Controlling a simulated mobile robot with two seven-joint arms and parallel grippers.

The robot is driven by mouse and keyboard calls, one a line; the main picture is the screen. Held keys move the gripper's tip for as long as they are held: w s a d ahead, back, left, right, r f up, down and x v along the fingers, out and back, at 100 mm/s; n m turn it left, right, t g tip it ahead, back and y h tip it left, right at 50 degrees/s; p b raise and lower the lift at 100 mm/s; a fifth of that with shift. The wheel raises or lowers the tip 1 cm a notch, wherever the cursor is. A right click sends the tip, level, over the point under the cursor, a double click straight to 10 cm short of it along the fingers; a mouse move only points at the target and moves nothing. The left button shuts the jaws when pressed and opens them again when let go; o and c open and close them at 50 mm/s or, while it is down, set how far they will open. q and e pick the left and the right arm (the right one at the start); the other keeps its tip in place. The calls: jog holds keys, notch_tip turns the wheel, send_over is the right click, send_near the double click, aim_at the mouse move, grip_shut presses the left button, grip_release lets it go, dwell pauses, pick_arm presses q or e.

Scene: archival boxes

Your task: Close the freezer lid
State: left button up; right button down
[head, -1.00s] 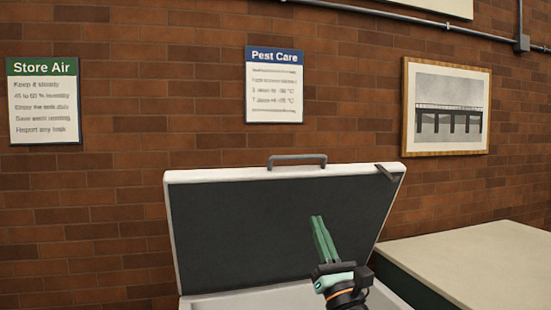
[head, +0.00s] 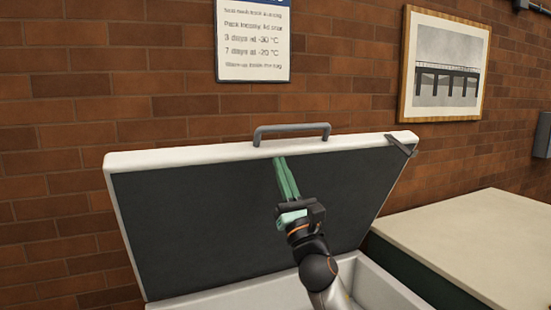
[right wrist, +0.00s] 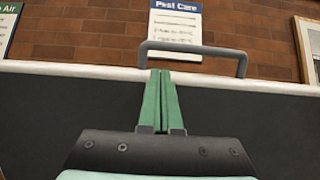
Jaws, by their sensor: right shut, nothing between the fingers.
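The freezer lid (head: 225,205) stands open and tilted back in the head view, its dark inner side facing me and its white rim on top. A grey handle (head: 291,131) sits on the lid's top edge; it also shows in the right wrist view (right wrist: 192,48). My right gripper (head: 281,160) is shut and empty, its green fingers pointing up in front of the lid. The fingertips (right wrist: 160,74) appear just below the handle, over the rim. I cannot tell whether they touch the lid. The white freezer body (head: 375,284) is partly seen below. My left gripper is not in view.
A pale-topped counter (head: 475,238) stands to the right of the freezer. A small bracket (head: 400,146) sits at the lid's upper right corner.

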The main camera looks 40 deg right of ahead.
aim_at(271, 148)
jog(key=p+x, duration=0.2)
jog(key=x, duration=0.6)
jog(key=shift+r, duration=0.15)
